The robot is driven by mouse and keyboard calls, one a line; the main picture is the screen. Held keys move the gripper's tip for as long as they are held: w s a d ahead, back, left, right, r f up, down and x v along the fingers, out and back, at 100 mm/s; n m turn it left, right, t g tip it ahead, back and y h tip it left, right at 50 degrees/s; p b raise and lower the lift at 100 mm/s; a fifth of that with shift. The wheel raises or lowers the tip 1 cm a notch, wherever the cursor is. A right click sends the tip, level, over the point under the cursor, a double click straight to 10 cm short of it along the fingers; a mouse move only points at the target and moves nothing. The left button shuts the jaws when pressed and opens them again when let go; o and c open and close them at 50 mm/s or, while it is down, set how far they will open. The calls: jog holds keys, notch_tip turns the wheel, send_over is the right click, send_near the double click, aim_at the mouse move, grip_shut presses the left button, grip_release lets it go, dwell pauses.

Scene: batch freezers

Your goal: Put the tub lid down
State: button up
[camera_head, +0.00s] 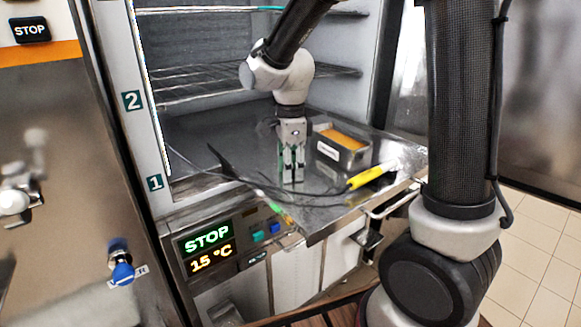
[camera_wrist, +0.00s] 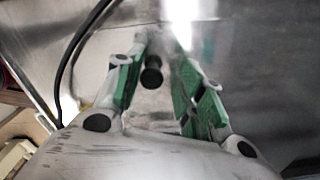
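An open metal tub (camera_head: 357,158) with orange contents stands on the steel shelf, just right of my gripper (camera_head: 291,177). My gripper points down at the shelf. In the wrist view my gripper (camera_wrist: 160,70) has its two green-padded fingers apart. A black knob (camera_wrist: 152,76) stands between them, with a narrow gap seeming to show on each side. The knob appears to sit on a shiny metal lid (camera_wrist: 150,103), which blends with the steel around it. The lid's edges cannot be made out. In the head view the fingers hide the knob.
The steel shelf (camera_head: 240,160) juts from the open freezer. A yellow-handled tool (camera_head: 366,177) and dark cables lie near its front edge. Wire racks (camera_head: 215,85) are above. A control panel (camera_head: 210,245) reading STOP and 15 °C is below.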

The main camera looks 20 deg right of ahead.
notch_tip(320, 180, up, 12)
jog(key=s+d+n+t, duration=0.4)
jog(key=s+d+n, duration=1.1)
jog(key=s+n, duration=0.4)
